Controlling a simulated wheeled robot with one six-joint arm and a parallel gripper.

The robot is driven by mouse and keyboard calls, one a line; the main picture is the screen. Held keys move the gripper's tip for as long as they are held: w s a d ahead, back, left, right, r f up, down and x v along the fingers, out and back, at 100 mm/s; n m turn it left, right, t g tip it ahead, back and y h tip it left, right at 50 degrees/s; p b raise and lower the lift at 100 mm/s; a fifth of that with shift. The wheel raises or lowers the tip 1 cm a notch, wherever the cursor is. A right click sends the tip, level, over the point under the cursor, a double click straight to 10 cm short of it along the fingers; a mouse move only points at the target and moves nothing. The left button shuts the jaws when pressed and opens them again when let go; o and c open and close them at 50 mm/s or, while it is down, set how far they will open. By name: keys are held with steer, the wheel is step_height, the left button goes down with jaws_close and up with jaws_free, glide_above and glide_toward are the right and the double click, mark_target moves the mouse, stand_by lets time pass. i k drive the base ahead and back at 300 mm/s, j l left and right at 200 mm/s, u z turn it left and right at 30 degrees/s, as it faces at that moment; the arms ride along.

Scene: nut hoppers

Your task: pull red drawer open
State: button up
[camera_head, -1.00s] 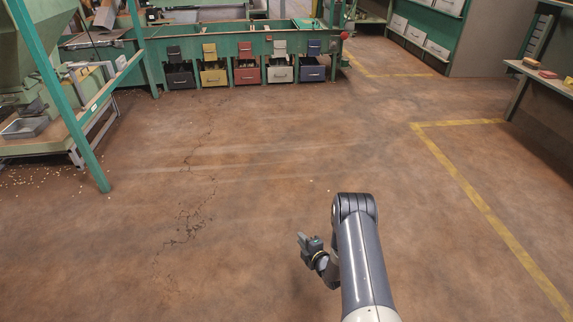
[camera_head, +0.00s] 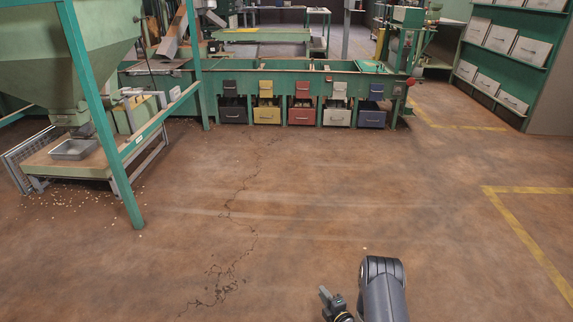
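The red drawer (camera_head: 302,117) sits low in the green bench (camera_head: 212,92) across the floor, in the middle of a row of coloured drawers. It has a handle on its front, and a smaller red plate (camera_head: 302,89) is above it. How far the drawer stands out is too small to tell. My gripper (camera_head: 326,296) is at the bottom of the view, far from the drawer, with open floor between them. It touches nothing that I can see. Its fingers are small and partly cut off, so their opening is unclear.
A black drawer (camera_head: 233,115) and a yellow drawer (camera_head: 267,116) are left of the red one; a white drawer (camera_head: 337,117) and a blue drawer (camera_head: 372,119) are right. A green hopper frame (camera_head: 100,115) stands at left. The cracked floor (camera_head: 320,190) between is clear.

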mark_target(296, 116)
steer(key=i, duration=3.35)
steer(key=i+j, duration=0.1)
steer(key=i, duration=0.65)
steer(key=i+z, duration=0.1)
steer(key=i, duration=0.65)
steer(key=i+j, duration=0.2)
steer(key=i, duration=0.55)
steer(key=l+z, duration=0.05)
